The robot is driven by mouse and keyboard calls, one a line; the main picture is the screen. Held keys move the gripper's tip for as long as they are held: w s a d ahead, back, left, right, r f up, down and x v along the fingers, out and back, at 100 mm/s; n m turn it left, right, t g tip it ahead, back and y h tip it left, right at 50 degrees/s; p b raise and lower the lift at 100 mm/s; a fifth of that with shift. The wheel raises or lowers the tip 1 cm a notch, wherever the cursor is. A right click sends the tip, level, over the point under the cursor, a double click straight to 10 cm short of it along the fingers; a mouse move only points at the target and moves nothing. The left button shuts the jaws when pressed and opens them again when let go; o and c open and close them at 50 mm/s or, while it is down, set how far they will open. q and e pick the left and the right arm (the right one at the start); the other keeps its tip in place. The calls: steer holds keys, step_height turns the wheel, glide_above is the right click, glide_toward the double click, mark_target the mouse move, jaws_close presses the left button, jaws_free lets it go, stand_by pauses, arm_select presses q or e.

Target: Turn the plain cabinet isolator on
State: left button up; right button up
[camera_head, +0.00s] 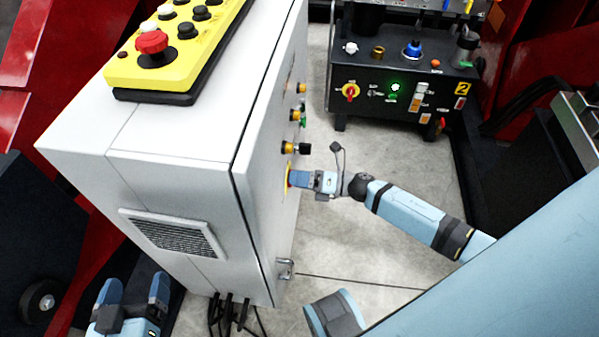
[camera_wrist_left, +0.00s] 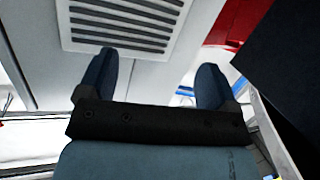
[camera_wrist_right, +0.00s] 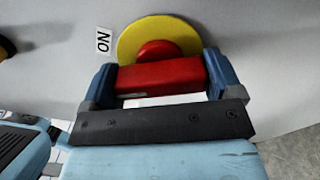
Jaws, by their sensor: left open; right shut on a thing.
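The plain cabinet (camera_head: 175,130) is light grey and fills the left of the head view. Its isolator (camera_head: 288,178) is on the front face, seen edge-on there. In the right wrist view the isolator is a yellow disc (camera_wrist_right: 148,28) with a red bar handle (camera_wrist_right: 160,76). An ON label (camera_wrist_right: 104,41), upside down, is left of the disc. My right gripper (camera_wrist_right: 159,70) is shut on the handle, one finger at each end. I cannot tell its switched position. My left gripper (camera_head: 134,288) is open and empty, low beside the cabinet's vented side.
A yellow button box (camera_head: 180,45) with a red mushroom button (camera_head: 152,42) lies on the cabinet top. Several knobs (camera_head: 303,148) protrude from its front above the isolator. A black panel (camera_head: 400,95) numbered 2 stands behind. Cables (camera_head: 230,312) hang below the cabinet.

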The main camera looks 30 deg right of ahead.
steer(key=m+p, duration=0.2)
steer(key=m, duration=0.1)
steer(key=shift+r, duration=0.15)
arm_select(q)
steer(key=shift+s+a+f+g+y+p, duration=0.35)
steer(key=shift+a+f+g, duration=0.1)
steer(key=shift+f, duration=0.3)
steer(key=shift+s+a+f+g+y+p, duration=0.3)
steer(key=shift+a+f+g, duration=0.2)
steer(key=shift+f, duration=0.25)
steer(key=shift+s+a+f+g+y+p, duration=0.25)
steer(key=shift+s+a+f+g+p, duration=0.15)
steer(key=shift+f, duration=0.35)
arm_select(e)
steer(key=shift+m, duration=1.5)
steer(key=o, duration=0.7)
arm_select(q)
steer(key=shift+a+p, duration=0.2)
steer(key=shift+p, duration=0.35)
arm_select(e)
steer(key=shift+o, duration=0.2)
steer(key=v, duration=1.3)
steer(key=shift+s+d, duration=0.25)
steer(key=shift+d, duration=0.05)
arm_select(q)
steer(key=shift+d, duration=0.1)
